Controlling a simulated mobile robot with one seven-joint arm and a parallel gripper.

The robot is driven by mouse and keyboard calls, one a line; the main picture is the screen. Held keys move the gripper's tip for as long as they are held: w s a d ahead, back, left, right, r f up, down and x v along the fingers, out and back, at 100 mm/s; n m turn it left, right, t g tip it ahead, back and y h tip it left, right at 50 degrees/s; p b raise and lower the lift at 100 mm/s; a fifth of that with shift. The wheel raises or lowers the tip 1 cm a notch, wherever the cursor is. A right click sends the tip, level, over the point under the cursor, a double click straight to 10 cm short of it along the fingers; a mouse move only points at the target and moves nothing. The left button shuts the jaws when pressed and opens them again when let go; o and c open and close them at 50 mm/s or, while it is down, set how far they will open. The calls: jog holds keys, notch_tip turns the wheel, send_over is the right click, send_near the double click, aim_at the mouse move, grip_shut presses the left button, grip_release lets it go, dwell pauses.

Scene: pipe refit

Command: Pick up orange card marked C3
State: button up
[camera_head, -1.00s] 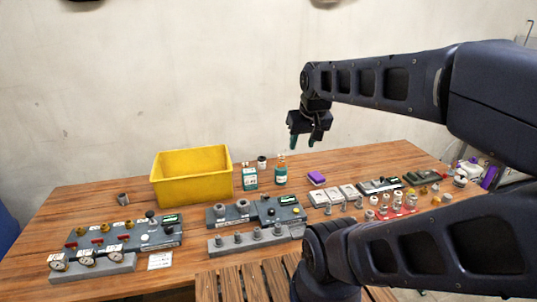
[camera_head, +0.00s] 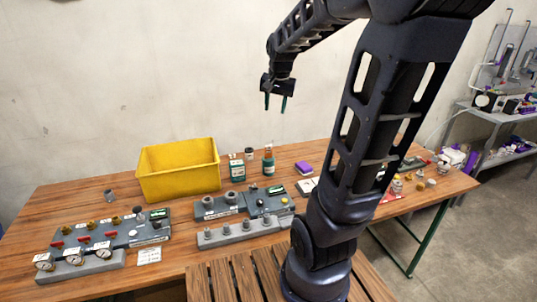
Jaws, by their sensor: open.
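My gripper (camera_head: 275,104) hangs high above the back of the wooden table (camera_head: 80,200), in front of the wall. Its fingers point down, apart and empty. I cannot make out an orange card marked C3 in this view. A small white card (camera_head: 148,256) lies at the front left of the table, its print too small to read. My arm hides part of the table's right side, where pale flat blocks (camera_head: 307,187) are partly covered.
A yellow bin (camera_head: 178,182) stands at the back left. A grey panel with gauges (camera_head: 75,258) and grey fixtures (camera_head: 243,232) fill the front. Bottles (camera_head: 268,163) and a purple block (camera_head: 303,168) stand behind. A metal shelf (camera_head: 500,120) is at the far right.

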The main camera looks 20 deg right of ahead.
jog(key=w+d+f+m+g, duration=0.15)
jog(key=w+f+m, duration=0.3)
jog(key=w, duration=0.65)
jog(key=w+d+f+m, duration=0.2)
jog(key=w+f, duration=0.5)
jog(key=f, duration=0.1)
jog(key=w+d+f+m+g+h, duration=0.1)
jog(key=w+d+f+m, duration=0.1)
jog(key=w+f, duration=0.6)
jog(key=w+d+f+m, duration=0.1)
jog(key=w+f+m, duration=0.2)
jog(key=w+f, duration=0.4)
jog(key=shift+w+d+f+g+h, duration=0.1)
jog(key=shift+d+f+g+h, duration=0.1)
jog(key=shift+f, duration=0.25)
jog(key=shift+w+d+f+g+h, duration=0.1)
jog(key=shift+d+f+g, duration=0.1)
jog(key=shift+f, duration=0.25)
jog(key=shift+w+d+f+m, duration=0.1)
jog(key=shift+f+m, duration=0.15)
jog(key=shift+f, duration=0.2)
jog(key=shift+d+f, duration=0.25)
jog(key=shift+f, duration=1.45)
jog(key=shift+d+f, duration=0.2)
jog(key=shift+f, duration=1.5)
jog(key=shift+d+f, duration=0.25)
jog(key=shift+f, duration=1.45)
grip_shut()
